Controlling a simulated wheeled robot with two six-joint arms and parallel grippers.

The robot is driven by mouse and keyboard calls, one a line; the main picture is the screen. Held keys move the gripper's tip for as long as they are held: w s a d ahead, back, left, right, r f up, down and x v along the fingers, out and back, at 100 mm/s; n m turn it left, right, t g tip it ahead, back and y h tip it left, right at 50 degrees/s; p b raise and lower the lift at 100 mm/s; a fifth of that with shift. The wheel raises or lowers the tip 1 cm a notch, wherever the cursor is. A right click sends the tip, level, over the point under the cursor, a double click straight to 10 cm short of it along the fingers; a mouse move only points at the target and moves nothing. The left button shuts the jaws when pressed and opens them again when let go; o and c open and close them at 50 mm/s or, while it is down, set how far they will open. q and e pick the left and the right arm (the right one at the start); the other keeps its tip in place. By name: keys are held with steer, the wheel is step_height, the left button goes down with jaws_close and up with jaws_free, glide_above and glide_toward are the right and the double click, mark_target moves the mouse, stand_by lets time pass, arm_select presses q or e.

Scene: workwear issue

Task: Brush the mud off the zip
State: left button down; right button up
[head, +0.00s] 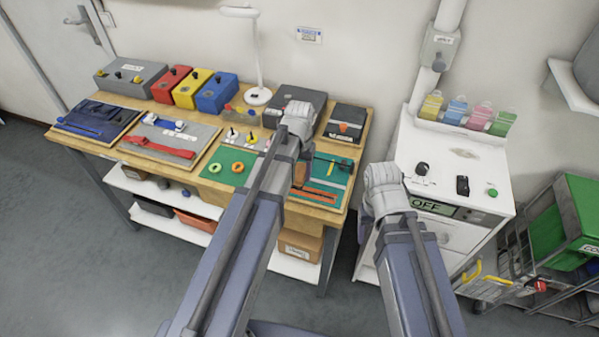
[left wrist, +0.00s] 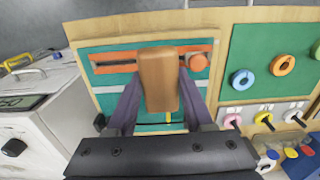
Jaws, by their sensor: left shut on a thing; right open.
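My left gripper (head: 301,172) is over the green board at the right end of the wooden table. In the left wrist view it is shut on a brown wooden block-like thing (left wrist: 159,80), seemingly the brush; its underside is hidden. Mud is not clearly visible.
The white machine (head: 455,165) stands to the right, across a narrow gap. Another green board (left wrist: 262,60) lies beside the zip's board.

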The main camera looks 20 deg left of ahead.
arm_select(q)
steer(key=shift+r, duration=0.35)
step_height(320, 180, up, 3)
steer(key=p, duration=0.3)
steer(key=shift+f, duration=0.1)
stand_by(0.4)
